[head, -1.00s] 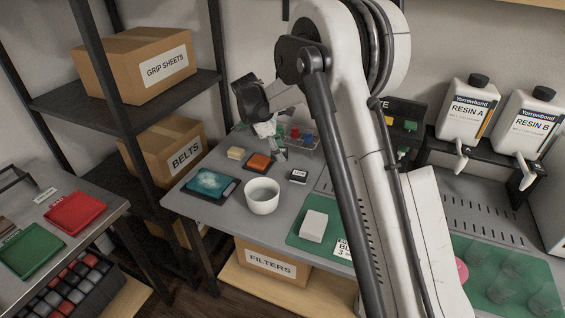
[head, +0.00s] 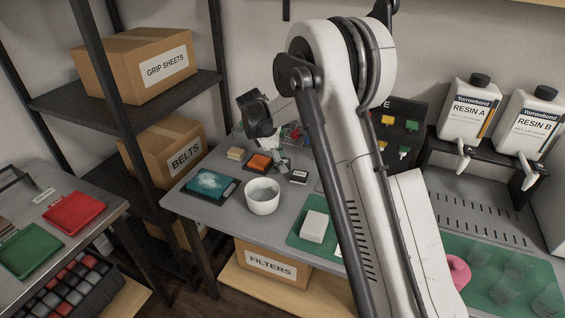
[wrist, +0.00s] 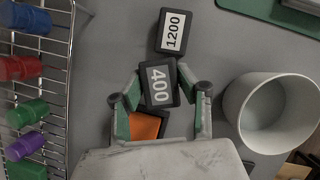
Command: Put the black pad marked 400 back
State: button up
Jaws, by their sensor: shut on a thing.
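An orange-topped pad (wrist: 148,125) shows partly behind the held pad, nearer the palm. In the head view my gripper (head: 279,165) hangs over the table between the orange pad (head: 259,162) and the 1200 pad (head: 299,177); the 400 pad is hard to make out there.
A white bowl (wrist: 270,112) stands close on the right in the wrist view; it also shows in the head view (head: 262,197). A wire rack (wrist: 42,75) with coloured pieces is on the left.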

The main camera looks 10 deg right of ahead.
jog(key=shift+f, duration=0.4)
jog(key=o, duration=1.1)
jog(key=shift+r, duration=0.15)
